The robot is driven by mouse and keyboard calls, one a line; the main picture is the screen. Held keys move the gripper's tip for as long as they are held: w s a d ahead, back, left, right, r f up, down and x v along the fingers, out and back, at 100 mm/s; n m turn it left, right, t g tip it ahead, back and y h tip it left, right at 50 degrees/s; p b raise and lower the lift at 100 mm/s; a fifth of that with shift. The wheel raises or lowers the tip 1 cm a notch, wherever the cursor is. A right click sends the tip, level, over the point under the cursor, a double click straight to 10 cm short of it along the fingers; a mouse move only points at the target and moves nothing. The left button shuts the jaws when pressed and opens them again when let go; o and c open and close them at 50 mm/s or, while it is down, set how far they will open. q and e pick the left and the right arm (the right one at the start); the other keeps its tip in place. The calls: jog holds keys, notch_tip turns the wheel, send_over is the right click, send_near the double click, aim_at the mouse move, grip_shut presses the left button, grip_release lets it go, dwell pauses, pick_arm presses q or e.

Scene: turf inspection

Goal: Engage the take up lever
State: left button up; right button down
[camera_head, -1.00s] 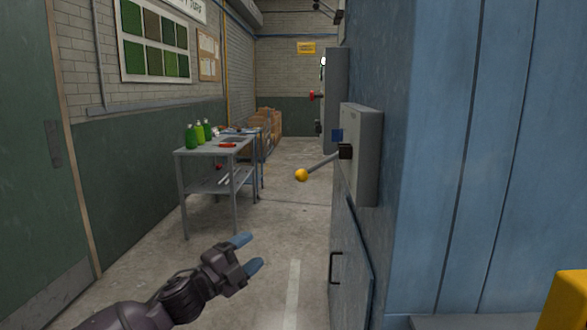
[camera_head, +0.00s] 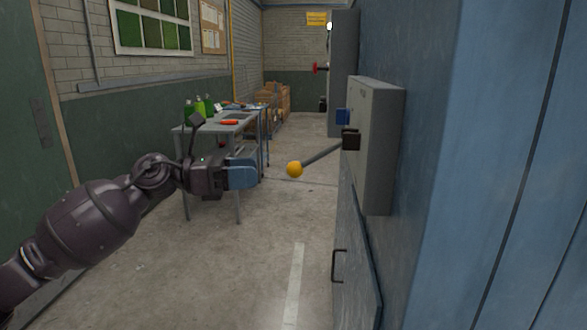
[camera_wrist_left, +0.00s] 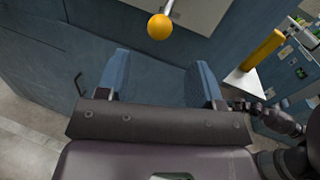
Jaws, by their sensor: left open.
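The lever is a grey rod with a yellow ball knob (camera_head: 295,169). It sticks out to the left and slightly down from a black pivot (camera_head: 351,139) on a grey wall box (camera_head: 378,160). My left gripper (camera_head: 248,172) is open and empty, to the left of the knob and apart from it. In the left wrist view the knob (camera_wrist_left: 160,27) lies beyond the two blue fingertips (camera_wrist_left: 162,62), roughly centred between them. A dark arm, which looks like my right one, shows at the right of that view; its gripper is unclear.
The blue cabinet (camera_head: 450,200) fills the right side, with a black door handle (camera_head: 338,265) below the box. A grey table (camera_head: 215,128) with green bottles stands behind my left gripper. The floor aisle is clear. A yellow post (camera_wrist_left: 262,48) shows in the wrist view.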

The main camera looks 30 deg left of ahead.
aim_at(294, 166)
pick_arm(q)
jog(key=x, duration=0.9)
jog(key=shift+w+d, duration=0.1)
jog(key=shift+c, duration=0.2)
pick_arm(e)
jog(key=shift+w+a+r, duration=0.1)
jog(key=shift+w+r, duration=0.05)
jog(key=shift+w, duration=0.1)
